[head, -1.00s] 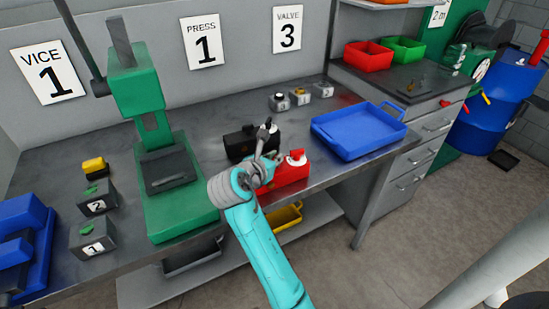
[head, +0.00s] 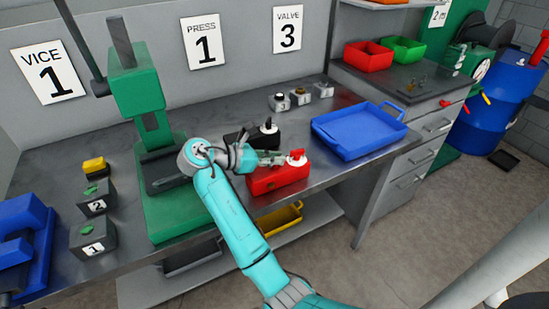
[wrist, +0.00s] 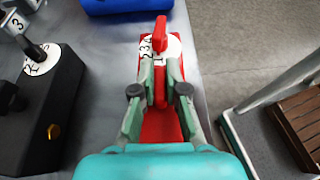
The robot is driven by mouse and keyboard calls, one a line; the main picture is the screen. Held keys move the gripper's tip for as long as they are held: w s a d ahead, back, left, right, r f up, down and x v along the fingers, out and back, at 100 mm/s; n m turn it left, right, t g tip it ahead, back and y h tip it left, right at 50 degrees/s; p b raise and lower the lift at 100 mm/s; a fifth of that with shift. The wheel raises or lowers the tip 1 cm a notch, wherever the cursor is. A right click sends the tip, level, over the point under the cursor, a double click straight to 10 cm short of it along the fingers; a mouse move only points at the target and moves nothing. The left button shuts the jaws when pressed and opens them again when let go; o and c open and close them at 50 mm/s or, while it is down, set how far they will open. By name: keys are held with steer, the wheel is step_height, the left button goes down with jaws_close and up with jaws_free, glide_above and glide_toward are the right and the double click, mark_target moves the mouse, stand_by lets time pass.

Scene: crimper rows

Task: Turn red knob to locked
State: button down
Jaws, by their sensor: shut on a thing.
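The red knob (wrist: 160,36) sits over a white numbered dial (wrist: 173,48) on a red box (wrist: 160,126). In the head view the red knob (head: 297,154) stands at the right end of the red box (head: 277,181), near the bench's front edge. My gripper (wrist: 161,72) reaches over the box with a finger on each side of the knob's long red bar, shut on it. In the head view my gripper (head: 283,158) comes in from the left. The bar points along the box in the wrist view. Fingers partly cover the dial, and I cannot read the knob's setting.
A black box (wrist: 38,118) with a black knob stands close left of the red box. A blue tray (head: 358,132) lies to the right. A green press (head: 165,211) stands left of my wrist. Several small knob boxes (head: 299,97) sit at the back.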

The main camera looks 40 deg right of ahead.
stand_by(0.4)
steer(key=c, duration=1.2)
jaws_free()
step_height(320, 180, up, 10)
steer(key=shift+f, duration=0.1)
